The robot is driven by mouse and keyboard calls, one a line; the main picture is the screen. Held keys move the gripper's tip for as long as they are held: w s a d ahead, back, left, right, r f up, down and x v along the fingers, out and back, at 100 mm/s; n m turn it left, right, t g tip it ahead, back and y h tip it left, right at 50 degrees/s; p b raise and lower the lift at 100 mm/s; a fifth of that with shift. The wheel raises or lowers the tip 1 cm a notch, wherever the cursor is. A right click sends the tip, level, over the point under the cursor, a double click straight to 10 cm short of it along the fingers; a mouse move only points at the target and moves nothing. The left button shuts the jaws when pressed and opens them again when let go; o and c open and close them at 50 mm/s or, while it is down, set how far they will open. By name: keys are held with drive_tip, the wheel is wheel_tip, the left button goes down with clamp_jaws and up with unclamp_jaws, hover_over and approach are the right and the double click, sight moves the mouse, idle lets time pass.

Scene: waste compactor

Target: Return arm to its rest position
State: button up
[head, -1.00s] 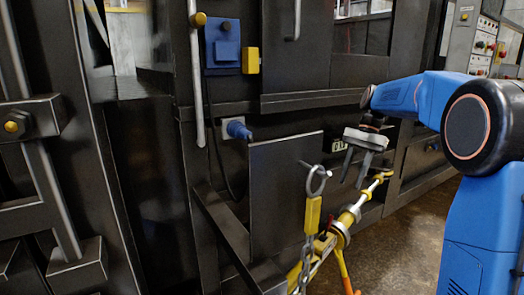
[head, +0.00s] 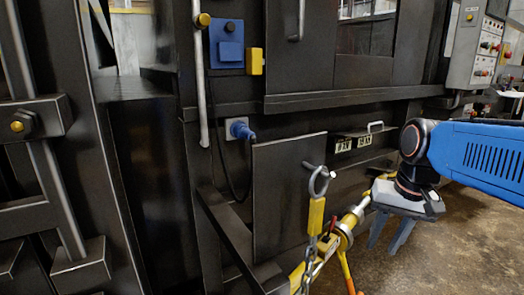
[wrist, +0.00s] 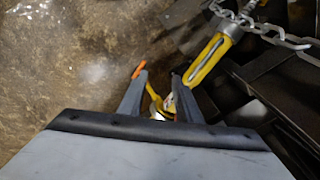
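My arm comes in from the right in the head view. My gripper (head: 388,248) hangs pointing down over the brown floor, to the right of the yellow ratchet binder (head: 343,232). Its two grey fingers stand apart and are empty. The wrist view also shows the fingers (wrist: 158,88) open, with part of the yellow binder (wrist: 205,60) beyond and to the right. The orange lever end (wrist: 139,69) shows past the left fingertip. I see no contact between the fingers and the binder.
A dark compactor wall holds a blue plug (head: 240,130), a hinged metal plate (head: 289,195) and a chain (head: 309,262) with a ring. A control panel (head: 487,45) stands at the upper right. The brown floor (head: 465,235) at the right is clear.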

drive_tip(key=s+d+f+n+t+h, duration=0.1)
drive_tip(key=s+f+n+t, duration=0.2)
drive_tip(key=s+f, duration=0.5)
drive_tip(key=shift+s, duration=1.25)
